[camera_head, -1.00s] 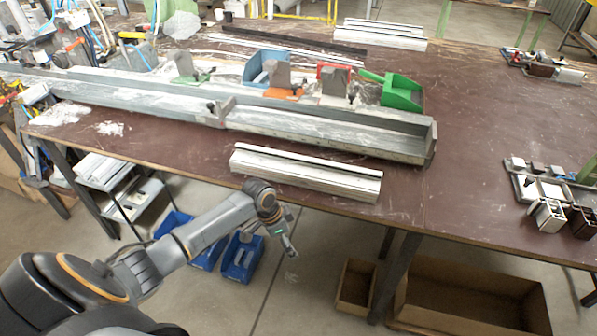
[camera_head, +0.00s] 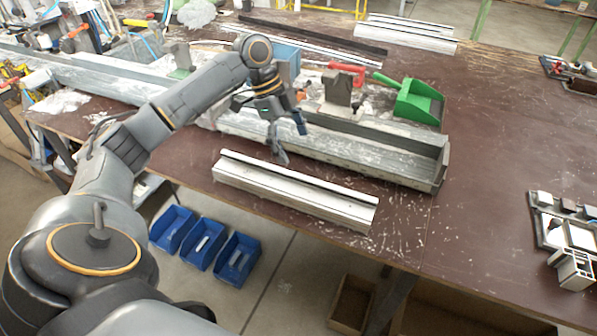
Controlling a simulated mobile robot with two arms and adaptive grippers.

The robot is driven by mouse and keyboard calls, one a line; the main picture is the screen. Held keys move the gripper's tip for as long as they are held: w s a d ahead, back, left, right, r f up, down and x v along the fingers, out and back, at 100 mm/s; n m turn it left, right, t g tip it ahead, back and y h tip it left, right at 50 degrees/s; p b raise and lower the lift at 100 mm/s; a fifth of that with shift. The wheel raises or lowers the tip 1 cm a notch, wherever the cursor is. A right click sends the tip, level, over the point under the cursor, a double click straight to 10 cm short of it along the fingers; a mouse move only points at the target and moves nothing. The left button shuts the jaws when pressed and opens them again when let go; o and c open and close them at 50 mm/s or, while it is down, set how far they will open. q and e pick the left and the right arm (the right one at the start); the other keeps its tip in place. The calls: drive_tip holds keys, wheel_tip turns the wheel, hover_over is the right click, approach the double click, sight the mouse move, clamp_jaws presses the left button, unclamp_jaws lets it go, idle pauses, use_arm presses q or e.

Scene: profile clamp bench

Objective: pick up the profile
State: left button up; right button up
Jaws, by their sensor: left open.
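A white-grey profile (camera_head: 295,190) lies along the front edge of the brown bench, in front of a long metal channel. My left gripper (camera_head: 291,146) is above and just behind the profile's left half, fingers apart and pointing down. It looks empty and apart from the profile. More white profiles (camera_head: 408,35) lie at the back of the bench, out past the channel. My right gripper is not in view.
The long metal channel (camera_head: 380,160) with a raised end runs behind the profile. A green dustpan (camera_head: 418,103) and a grey clamp block (camera_head: 337,92) are at its back. Fixtures (camera_head: 570,240) stand at the right. The brown bench (camera_head: 490,140) is clear right of the channel.

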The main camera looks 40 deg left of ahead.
use_arm(q)
approach(312, 194)
drive_tip(key=shift+w+d+f+p, duration=0.15)
drive_tip(key=shift+d+f+p, duration=0.1)
drive_tip(key=shift+f+p, duration=0.1)
drive_tip(key=shift+w+d+f, duration=0.1)
drive_tip(key=shift+w+f, duration=0.05)
drive_tip(key=shift+f, duration=0.15)
drive_tip(key=shift+p+x, duration=0.6)
drive_tip(key=shift+x, duration=1.8)
drive_tip(key=shift+f, duration=0.4)
drive_tip(key=shift+c, duration=0.7)
drive_tip(key=c, duration=1.1)
drive_tip(key=shift+s, duration=0.25)
clamp_jaws()
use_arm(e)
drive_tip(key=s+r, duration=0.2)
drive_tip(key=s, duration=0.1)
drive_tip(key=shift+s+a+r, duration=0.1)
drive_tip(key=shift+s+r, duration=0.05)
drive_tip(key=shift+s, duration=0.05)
